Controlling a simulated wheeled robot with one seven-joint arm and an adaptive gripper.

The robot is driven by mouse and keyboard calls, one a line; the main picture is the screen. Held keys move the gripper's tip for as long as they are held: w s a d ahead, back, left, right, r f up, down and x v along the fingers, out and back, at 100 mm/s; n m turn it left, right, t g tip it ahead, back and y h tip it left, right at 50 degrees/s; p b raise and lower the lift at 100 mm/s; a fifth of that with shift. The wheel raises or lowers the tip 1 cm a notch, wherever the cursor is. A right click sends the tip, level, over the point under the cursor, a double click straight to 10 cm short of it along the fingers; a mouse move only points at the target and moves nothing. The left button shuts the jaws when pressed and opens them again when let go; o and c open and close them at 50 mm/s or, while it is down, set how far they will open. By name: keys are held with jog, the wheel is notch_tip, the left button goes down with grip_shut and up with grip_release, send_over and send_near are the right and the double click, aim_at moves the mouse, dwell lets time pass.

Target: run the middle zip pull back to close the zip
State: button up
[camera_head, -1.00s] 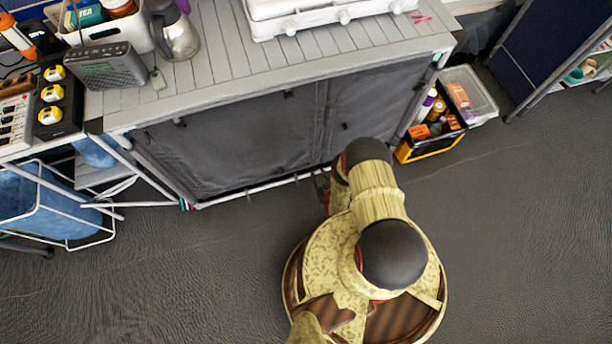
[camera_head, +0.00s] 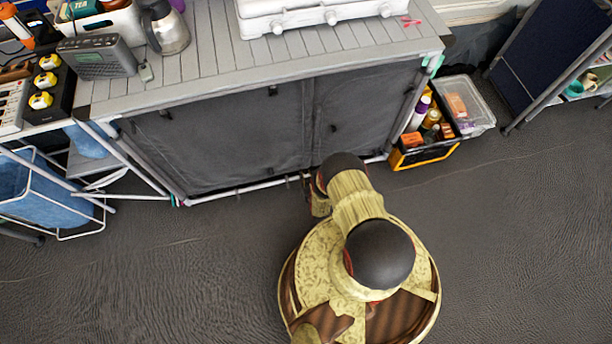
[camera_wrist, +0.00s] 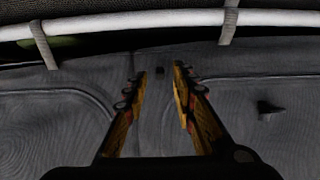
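The cabinet's dark grey fabric front (camera_head: 225,140) hangs closed under the slatted top, with a vertical seam line (camera_head: 311,115) near its middle. In the wrist view the fabric (camera_wrist: 60,130) fills most of the picture. A small dark piece (camera_wrist: 160,70), perhaps the middle zip pull, shows between the fingertips; I cannot tell if they touch it. A black tab (camera_wrist: 268,108) sticks out right of the fingers. My gripper (camera_wrist: 161,72) is open, its two fingers apart. In the head view it is mostly hidden by my arm, low at the cabinet's front.
A white tube (camera_wrist: 130,22) crosses the top of the wrist view; it runs along the cabinet's foot in the head view (camera_head: 240,190). A black and yellow crate (camera_head: 425,155) and a clear bin (camera_head: 480,110) stand right. A wire basket (camera_head: 50,205) stands left. The front floor is clear.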

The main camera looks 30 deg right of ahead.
jog(key=shift+w+f, duration=0.1)
jog(key=shift+w, duration=0.1)
jog(key=shift+c, duration=0.6)
grip_shut()
